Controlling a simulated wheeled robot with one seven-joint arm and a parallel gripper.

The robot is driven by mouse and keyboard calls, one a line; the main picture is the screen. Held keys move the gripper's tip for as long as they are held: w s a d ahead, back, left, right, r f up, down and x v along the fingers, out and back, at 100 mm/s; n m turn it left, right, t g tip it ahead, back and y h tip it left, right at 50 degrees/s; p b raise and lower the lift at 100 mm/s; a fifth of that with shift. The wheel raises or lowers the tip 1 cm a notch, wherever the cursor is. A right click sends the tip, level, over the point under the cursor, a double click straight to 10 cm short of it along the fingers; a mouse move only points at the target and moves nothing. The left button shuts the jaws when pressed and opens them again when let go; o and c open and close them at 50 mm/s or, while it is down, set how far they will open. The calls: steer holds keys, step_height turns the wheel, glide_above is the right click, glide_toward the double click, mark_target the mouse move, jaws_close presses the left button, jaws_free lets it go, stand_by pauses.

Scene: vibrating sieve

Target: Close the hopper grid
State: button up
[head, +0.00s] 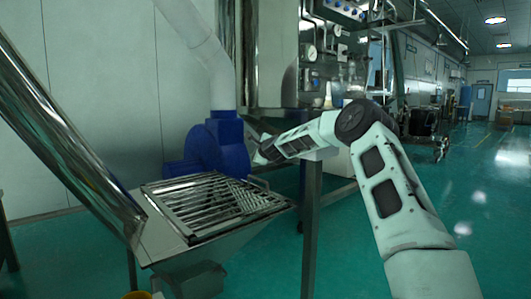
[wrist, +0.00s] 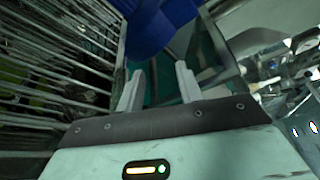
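The hopper grid (head: 205,203), a shiny metal frame of parallel bars, lies over the top of the hopper (head: 225,250) in the head view. I cannot tell whether it sits fully flush. Its bars also fill the left of the wrist view (wrist: 60,62). My gripper (head: 264,152) is above and beyond the grid's far right side, apart from it. In the wrist view, my gripper (wrist: 160,72) has its two pale fingers spread, with nothing between them. The fingertips are partly hard to make out in the head view.
A blue blower housing (head: 210,143) stands right behind the hopper, close to my gripper; it also shows ahead in the wrist view (wrist: 150,25). A shiny slanted tube (head: 65,140) rises at the left. A grey post (head: 312,215) stands right of the hopper. Open green floor lies right.

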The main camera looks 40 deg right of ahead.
steer(key=v, duration=1)
steer(key=shift+s, duration=0.15)
steer(key=shift+a, duration=0.15)
